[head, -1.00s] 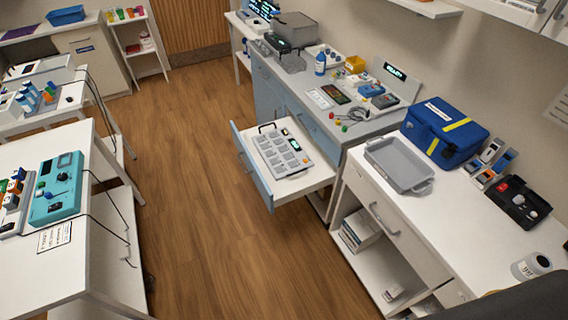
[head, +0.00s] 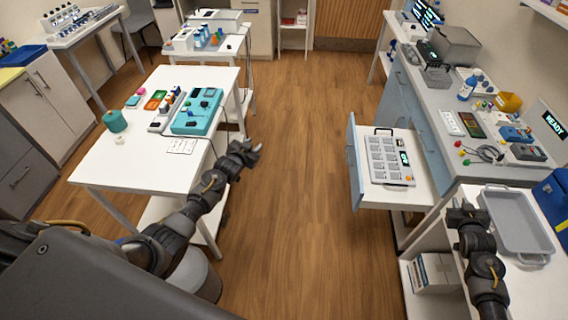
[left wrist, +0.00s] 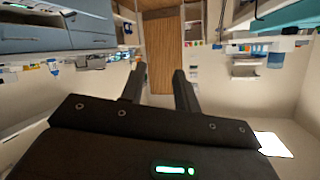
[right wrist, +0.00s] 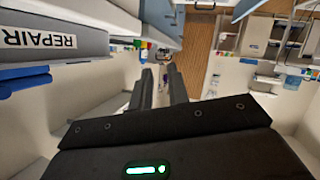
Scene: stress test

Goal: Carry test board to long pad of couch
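A pale grey board with a dark handle, several square pads and a small green display, which looks like the test board (head: 390,157), lies flat in an open drawer (head: 428,190) on the right in the head view. My left gripper (head: 247,152) is open and empty over the floor, left of the drawer and apart from the board. Its spread fingers show in the left wrist view (left wrist: 158,88). My right gripper (head: 463,210) is near the grey tray, open and empty in the right wrist view (right wrist: 162,85). No couch is recognisable in these views.
A white table (head: 110,160) with a teal device (head: 197,112) stands at left. A grey tray (head: 515,222) lies on the right counter, beside my right arm. The open drawer front (head: 354,165) juts into the aisle. The wooden floor (head: 300,200) between is clear.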

